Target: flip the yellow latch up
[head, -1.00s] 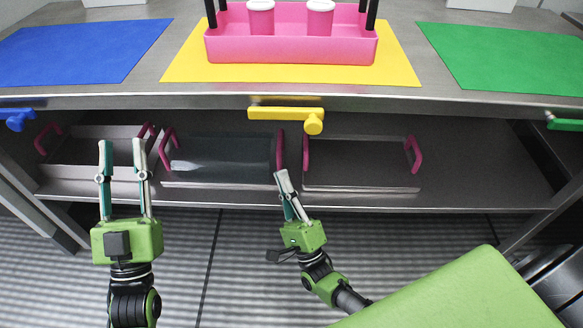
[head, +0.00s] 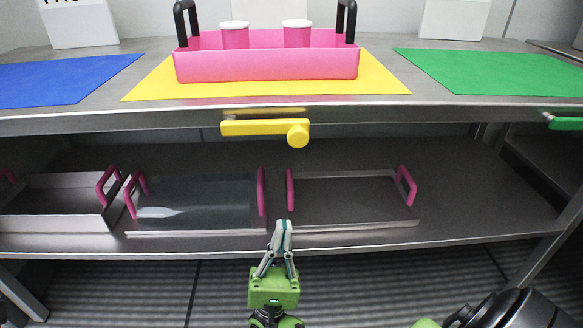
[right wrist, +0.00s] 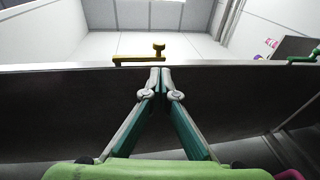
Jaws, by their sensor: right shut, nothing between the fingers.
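The yellow latch (head: 262,128) is on the table's front edge, its bar lying level with a round knob at its right end. It also shows in the right wrist view (right wrist: 140,55), above and beyond the fingertips. My right gripper (head: 283,224) is shut and empty, below the latch and apart from it, at about the height of the lower shelf's front edge. In the right wrist view its fingertips (right wrist: 160,70) meet just below the table edge. My left gripper is out of view.
A pink tray (head: 265,66) with two pink, white-lidded cups stands on a yellow mat (head: 150,90). Blue (head: 70,80) and green (head: 490,72) mats flank it. A green latch (head: 565,123) is at right. Metal trays with pink handles sit on the lower shelf (head: 470,215).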

